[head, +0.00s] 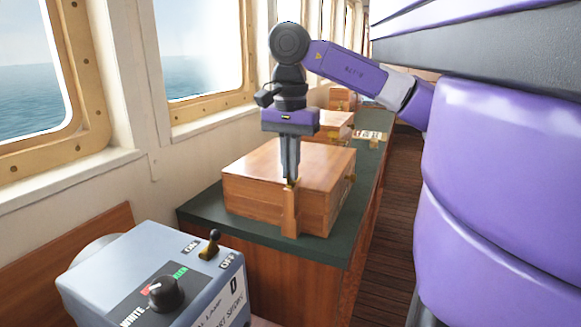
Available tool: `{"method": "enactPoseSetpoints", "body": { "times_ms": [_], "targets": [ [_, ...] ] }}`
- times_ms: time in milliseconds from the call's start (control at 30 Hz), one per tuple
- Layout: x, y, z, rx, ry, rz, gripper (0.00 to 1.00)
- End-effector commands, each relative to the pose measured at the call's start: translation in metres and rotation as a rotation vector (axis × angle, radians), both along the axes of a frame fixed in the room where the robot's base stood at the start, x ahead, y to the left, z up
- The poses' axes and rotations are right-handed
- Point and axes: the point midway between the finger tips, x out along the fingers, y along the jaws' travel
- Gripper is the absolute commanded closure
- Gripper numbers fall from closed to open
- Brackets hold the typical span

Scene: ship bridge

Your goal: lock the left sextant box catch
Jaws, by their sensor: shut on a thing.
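A closed wooden sextant box (250,191) sits on the green-topped counter in the middle of the head view. My gripper (290,181) points straight down at the near side of the box, by its near edge. Its fingers are shut on a small brass-coloured piece, which looks like the left catch (292,184); the fingers hide most of it. An upright wooden strip (291,215) stands against the box's near face just below the fingertips. Whether the catch is locked cannot be told.
A grey-blue control box (140,270) with a black knob and a brass toggle stands in front. More wooden boxes (334,122) and a small card-like item (368,135) lie farther along the green counter top (325,246). Windows line the left wall; plank floor (395,215) is at right.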

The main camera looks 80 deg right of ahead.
Motion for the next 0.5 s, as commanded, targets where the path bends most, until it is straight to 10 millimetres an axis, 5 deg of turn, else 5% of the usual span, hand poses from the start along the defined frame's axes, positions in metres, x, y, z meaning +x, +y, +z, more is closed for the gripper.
{"method": "enactPoseSetpoints", "body": {
  "times_ms": [33, 100, 167, 500],
  "targets": [
    [0.0009, 0.0000, 0.0017, -0.002, -0.004, 0.002, 1.00],
    [0.0009, 0.0001, 0.0016, -0.002, -0.004, 0.002, 0.81],
    [0.0008, 0.0001, 0.0014, -0.002, -0.003, 0.002, 0.73],
    [0.0002, -0.0003, 0.0031, -0.001, -0.001, -0.001, 0.73]
  ]
}}
